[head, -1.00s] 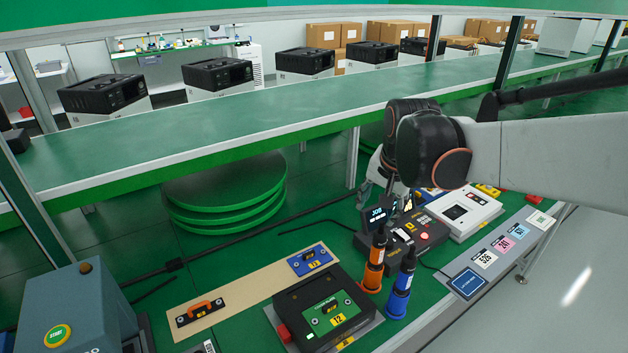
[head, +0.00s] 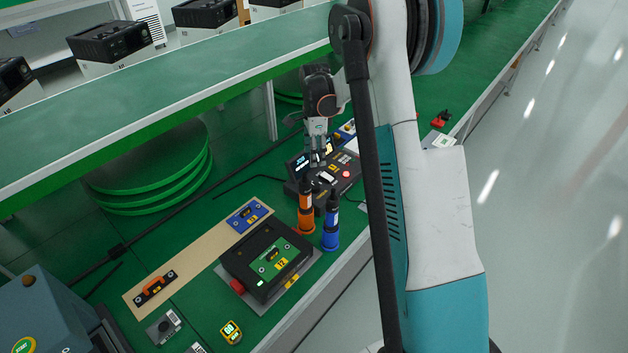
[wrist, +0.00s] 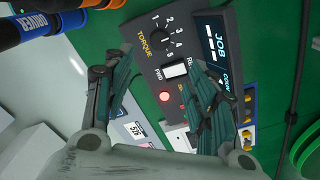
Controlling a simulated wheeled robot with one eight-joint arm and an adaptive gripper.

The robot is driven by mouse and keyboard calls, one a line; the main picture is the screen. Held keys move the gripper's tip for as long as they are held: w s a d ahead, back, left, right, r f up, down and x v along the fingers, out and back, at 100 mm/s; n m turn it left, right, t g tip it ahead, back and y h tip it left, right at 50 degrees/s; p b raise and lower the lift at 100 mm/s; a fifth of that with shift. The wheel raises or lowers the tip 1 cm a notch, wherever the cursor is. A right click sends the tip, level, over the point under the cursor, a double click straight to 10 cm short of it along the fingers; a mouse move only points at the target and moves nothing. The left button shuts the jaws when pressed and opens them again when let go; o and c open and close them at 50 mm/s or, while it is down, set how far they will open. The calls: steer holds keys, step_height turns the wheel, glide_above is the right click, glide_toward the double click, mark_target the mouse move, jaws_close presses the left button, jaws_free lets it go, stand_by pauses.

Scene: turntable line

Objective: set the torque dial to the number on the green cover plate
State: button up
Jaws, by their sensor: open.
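The torque dial (wrist: 160,40) is a small black knob on the dark controller in the wrist view, ringed by the numbers 1 to 5. I cannot tell where its pointer stands. In the head view the controller (head: 350,172) sits on the bench, and my gripper (head: 317,158) points down over it, hiding part of it. In the wrist view my gripper (wrist: 160,62) has its fingers spread and empty, either side of the panel below the dial. The green cover plate (head: 267,267) lies on a black unit in the head view; a yellow tag there appears to read 12.
An orange driver (head: 306,215) and a blue driver (head: 331,235) stand upright close beside the controller. The panel also has a white rocker switch (wrist: 174,71), a lit red button (wrist: 165,97) and a JOB screen (wrist: 216,40). A raised green conveyor (head: 150,95) runs behind.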

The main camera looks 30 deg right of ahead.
mark_target(315, 185)
step_height(315, 185, down, 14)
steer(key=b, duration=0.3)
steer(key=shift+r, duration=0.2)
steer(key=c, duration=1.1)
